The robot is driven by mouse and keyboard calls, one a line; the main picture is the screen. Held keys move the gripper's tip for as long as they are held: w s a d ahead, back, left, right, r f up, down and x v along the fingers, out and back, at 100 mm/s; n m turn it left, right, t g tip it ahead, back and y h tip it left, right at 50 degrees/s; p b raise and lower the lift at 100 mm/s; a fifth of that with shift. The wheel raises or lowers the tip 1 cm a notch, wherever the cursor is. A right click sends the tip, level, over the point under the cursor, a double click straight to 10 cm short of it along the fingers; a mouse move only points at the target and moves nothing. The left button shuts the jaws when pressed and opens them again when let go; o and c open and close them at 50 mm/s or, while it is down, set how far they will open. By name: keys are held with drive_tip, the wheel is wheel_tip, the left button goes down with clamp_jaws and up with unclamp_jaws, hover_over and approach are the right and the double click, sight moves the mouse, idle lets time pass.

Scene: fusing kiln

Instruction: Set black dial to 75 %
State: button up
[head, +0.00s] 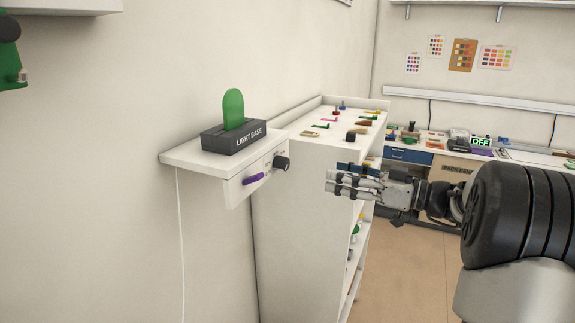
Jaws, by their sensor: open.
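The black dial (281,162) sits on the front face of a small white wall shelf box, at its right end. Its pointer and scale are too small to read. On the same face, left of the dial, is a purple handle or slider (253,179). On top stands a dark block marked LIGHT BASE (233,138) with an upright green rounded piece (233,108) in it. My gripper (328,184) is open and empty, to the right of the dial and apart from it, its fingers pointing left.
A white cabinet (290,210) stands right behind the shelf box, with several small coloured items on top. A white cord (181,250) hangs below the shelf. A workbench with a sign reading OFF (480,141) is at the back right. Space between gripper and dial looks clear.

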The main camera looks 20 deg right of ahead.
sight(287, 165)
drive_tip(key=p+x, duration=0.1)
drive_tip(key=x, duration=1.3)
drive_tip(key=shift+s, duration=0.1)
drive_tip(key=c, duration=1.1)
